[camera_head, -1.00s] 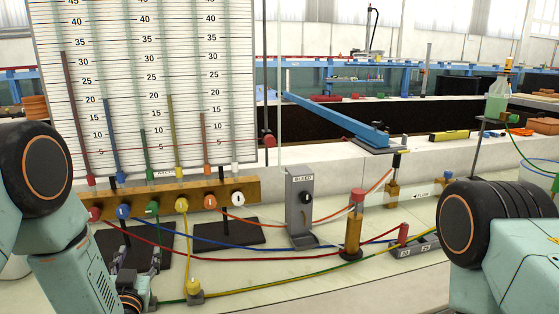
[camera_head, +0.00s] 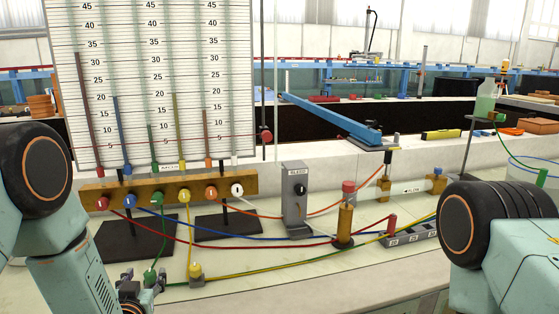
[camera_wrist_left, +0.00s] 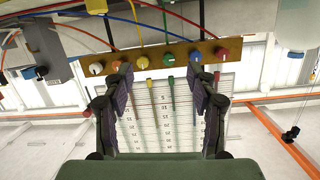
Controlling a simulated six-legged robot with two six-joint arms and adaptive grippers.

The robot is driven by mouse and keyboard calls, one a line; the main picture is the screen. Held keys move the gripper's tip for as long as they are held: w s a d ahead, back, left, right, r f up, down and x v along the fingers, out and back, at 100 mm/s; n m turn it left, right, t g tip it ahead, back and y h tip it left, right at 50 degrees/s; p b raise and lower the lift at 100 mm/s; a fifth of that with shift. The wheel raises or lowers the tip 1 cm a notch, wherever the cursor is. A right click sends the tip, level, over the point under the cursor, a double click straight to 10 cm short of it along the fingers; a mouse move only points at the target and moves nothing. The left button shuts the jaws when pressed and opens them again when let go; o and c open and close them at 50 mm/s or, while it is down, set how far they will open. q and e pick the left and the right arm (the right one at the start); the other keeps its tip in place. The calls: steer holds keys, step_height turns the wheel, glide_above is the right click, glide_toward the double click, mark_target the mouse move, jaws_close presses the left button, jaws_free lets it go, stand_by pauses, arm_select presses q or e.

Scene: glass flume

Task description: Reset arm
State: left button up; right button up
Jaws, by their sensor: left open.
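My left gripper (camera_head: 139,281) shows at the lower left of the head view, low in front of the manometer stand. In the left wrist view its two fingers (camera_wrist_left: 163,92) are spread apart with nothing held between them. That view sees the brass valve bar (camera_wrist_left: 150,56) with coloured knobs and the scale board (camera_wrist_left: 185,125) upside down beyond the fingers. A green fitting (camera_head: 150,277) overlaps the gripper in the head view; I cannot tell whether they touch. My right arm (camera_head: 470,225) stands at the right edge, and its gripper is out of the picture.
The scale board (camera_head: 225,90) stands behind the brass valve bar (camera_head: 88,191). Coloured tubes cross the bench to a yellow fitting (camera_head: 195,271), a bleed block (camera_head: 295,205), a brass cylinder (camera_head: 343,225) and a grey socket block (camera_head: 408,239).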

arm_select(q)
steer(key=s+f+g, duration=0.1)
steer(key=s+f, duration=0.1)
steer(key=s+d+f+g+h, duration=0.1)
steer(key=s+f, duration=0.1)
steer(key=f, duration=0.1)
steer(key=s+d+f+g, duration=0.1)
steer(key=s+f, duration=0.1)
steer(key=f, duration=0.1)
steer(key=shift+d+g, duration=0.25)
steer(key=shift+g, duration=0.05)
steer(key=s+d+f+g+b, duration=0.1)
steer(key=s+f+g, duration=0.2)
steer(key=s, duration=0.8)
steer(key=s+d+f+g+h+b, duration=0.1)
steer(key=s+f+g, duration=0.3)
steer(key=s, duration=0.7)
steer(key=s+d+f+g+h+b, duration=0.1)
steer(key=s+d+f+g+b, duration=0.1)
steer(key=s+f, duration=0.5)
steer(key=s+d+g, duration=0.1)
steer(key=s+g, duration=0.1)
steer(key=s, duration=0.2)
steer(key=shift+s+d+m, duration=0.25)
steer(key=shift+s+m, duration=0.05)
steer(key=shift+m, duration=0.1)
